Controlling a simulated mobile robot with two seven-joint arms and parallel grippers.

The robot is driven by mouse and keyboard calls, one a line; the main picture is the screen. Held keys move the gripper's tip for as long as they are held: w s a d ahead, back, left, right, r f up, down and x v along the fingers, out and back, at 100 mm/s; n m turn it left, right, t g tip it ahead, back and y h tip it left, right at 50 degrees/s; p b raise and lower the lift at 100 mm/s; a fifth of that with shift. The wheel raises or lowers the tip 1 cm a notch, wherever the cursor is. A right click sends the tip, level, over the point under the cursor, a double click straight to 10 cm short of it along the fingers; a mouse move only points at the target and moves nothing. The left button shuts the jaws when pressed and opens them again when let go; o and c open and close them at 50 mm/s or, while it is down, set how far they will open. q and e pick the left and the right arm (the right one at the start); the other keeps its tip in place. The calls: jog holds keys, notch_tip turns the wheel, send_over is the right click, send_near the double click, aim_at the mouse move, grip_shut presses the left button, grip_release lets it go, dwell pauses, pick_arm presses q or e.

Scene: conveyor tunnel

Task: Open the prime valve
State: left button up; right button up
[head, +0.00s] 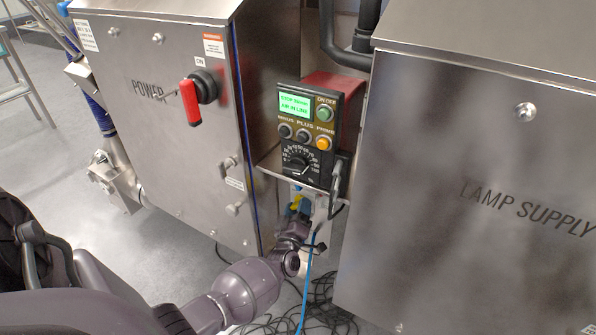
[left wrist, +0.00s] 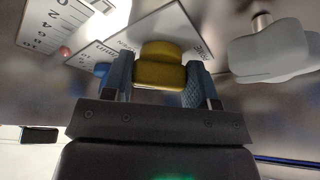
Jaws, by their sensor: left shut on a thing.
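A small yellow valve handle (head: 295,203) sits below the control box, between the two steel cabinets. My left gripper (head: 299,208) reaches up to it from below and is shut on it. In the left wrist view the yellow handle (left wrist: 160,66) stands between the two blue-grey fingers of my left gripper (left wrist: 160,82), with a finger on each side. A label with partly readable lettering lies behind it. The valve body behind the handle is hidden. My right gripper is not in view.
The control box (head: 305,125) has a lit green screen, buttons and a dial. The POWER cabinet (head: 165,130) with a red switch handle (head: 193,102) stands left; the LAMP SUPPLY cabinet (head: 470,170) stands right. A blue hose (head: 306,290) and loose black cables (head: 325,313) lie below.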

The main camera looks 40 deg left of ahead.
pick_arm(q)
jog(key=o, duration=0.9)
jog(key=p+v, duration=0.1)
jog(key=v, duration=1)
jog(key=shift+w, duration=0.1)
